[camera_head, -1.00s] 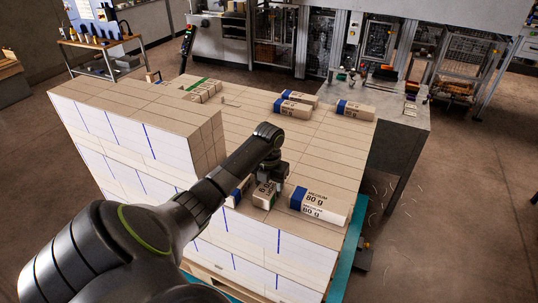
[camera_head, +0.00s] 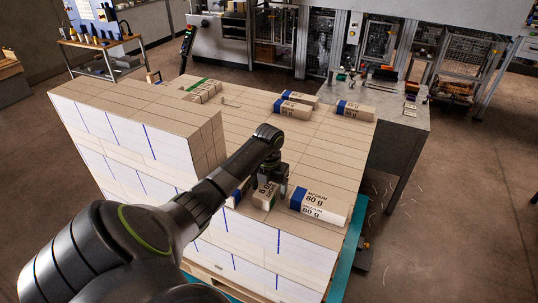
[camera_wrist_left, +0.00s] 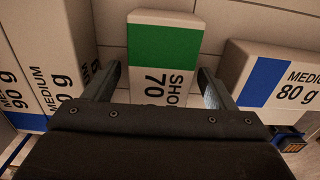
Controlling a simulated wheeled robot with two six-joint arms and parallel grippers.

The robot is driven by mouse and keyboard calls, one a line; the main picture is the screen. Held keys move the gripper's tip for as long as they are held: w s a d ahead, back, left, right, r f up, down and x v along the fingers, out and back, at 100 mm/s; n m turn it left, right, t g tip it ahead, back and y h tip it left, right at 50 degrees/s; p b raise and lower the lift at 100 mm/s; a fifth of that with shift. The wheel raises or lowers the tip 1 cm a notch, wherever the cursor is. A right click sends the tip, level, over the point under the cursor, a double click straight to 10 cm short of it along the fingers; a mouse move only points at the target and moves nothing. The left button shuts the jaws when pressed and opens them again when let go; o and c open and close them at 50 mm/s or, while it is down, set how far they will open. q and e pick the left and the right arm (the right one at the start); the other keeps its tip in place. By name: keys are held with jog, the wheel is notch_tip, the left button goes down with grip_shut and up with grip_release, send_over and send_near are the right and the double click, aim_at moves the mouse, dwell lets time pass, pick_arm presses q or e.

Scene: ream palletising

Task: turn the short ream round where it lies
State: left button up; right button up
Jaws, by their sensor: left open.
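The short ream (camera_wrist_left: 148,75) has a green band at its upper end in the left wrist view and the lettering "SHO" and "70". It lies on top of the stack, and in the head view it shows only partly (camera_head: 263,195) below my left gripper (camera_head: 270,186). In the wrist view my left gripper (camera_wrist_left: 160,88) is open, with one finger on each side of the ream and a narrow gap visible at both sides. The ream's lower end is hidden by the gripper body. My right gripper is not in view.
A medium 80 g ream (camera_head: 320,203) lies close on the right, also in the wrist view (camera_wrist_left: 285,80). A medium 90 g ream (camera_wrist_left: 60,60) is close on the left. A taller block of reams (camera_head: 135,115) stands left. More reams (camera_head: 355,109) lie at the back.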

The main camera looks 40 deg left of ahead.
aim_at(269, 185)
pick_arm(q)
notch_tip(269, 185, up, 8)
jog(key=shift+f+b, duration=0.15)
jog(key=shift+b, duration=0.35)
notch_tip(269, 185, up, 10)
jog(key=p, duration=0.8)
jog(key=shift+f+p, duration=0.15)
jog(key=shift+p, duration=0.2)
